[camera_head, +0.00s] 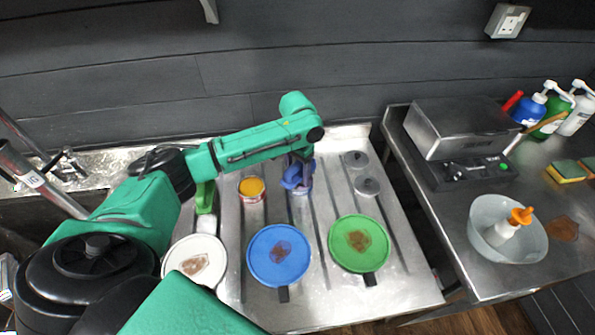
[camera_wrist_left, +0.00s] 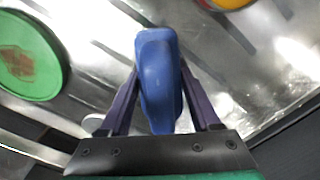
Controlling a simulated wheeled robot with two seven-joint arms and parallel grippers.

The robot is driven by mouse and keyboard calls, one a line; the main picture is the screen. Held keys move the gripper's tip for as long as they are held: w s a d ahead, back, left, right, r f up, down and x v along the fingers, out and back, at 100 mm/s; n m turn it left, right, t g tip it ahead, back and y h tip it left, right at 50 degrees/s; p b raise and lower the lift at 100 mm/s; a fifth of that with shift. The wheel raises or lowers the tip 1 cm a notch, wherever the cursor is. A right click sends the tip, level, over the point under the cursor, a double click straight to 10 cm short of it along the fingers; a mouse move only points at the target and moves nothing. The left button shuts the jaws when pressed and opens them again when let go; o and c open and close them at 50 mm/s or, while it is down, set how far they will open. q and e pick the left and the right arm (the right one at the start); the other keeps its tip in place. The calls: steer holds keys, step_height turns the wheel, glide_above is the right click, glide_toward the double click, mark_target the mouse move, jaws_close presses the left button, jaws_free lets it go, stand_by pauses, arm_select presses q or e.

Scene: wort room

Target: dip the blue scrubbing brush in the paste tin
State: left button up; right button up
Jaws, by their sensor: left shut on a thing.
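The blue scrubbing brush (camera_head: 293,176) is held by my left gripper (camera_head: 300,172), which points down over the steel drainboard. In the left wrist view the blue brush (camera_wrist_left: 159,80) sits between the two purple fingers of my left gripper (camera_wrist_left: 160,95), which are shut on it. Its bristles are hidden. The paste tin (camera_head: 252,188), with orange-yellow paste on top, stands left of the brush, apart from it. The tin's edge (camera_wrist_left: 228,3) also shows at the top of the left wrist view. My right gripper is not in view.
A green brush (camera_head: 205,198) stands left of the tin. White (camera_head: 195,262), blue (camera_head: 279,255) and green (camera_head: 359,243) soiled pans lie in front. Two grey round lids (camera_head: 367,186) lie right of the gripper. A bowl (camera_head: 508,248) is on the right counter.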

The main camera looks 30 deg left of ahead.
mark_target(298, 163)
arm_select(q)
steer(key=shift+s+f+p, duration=0.1)
steer(key=shift+f+p, duration=0.05)
steer(key=shift+p, duration=0.15)
stand_by(1.0)
step_height(298, 163, up, 7)
steer(key=p, duration=0.9)
steer(key=shift+r, duration=0.2)
steer(key=shift+f, duration=0.1)
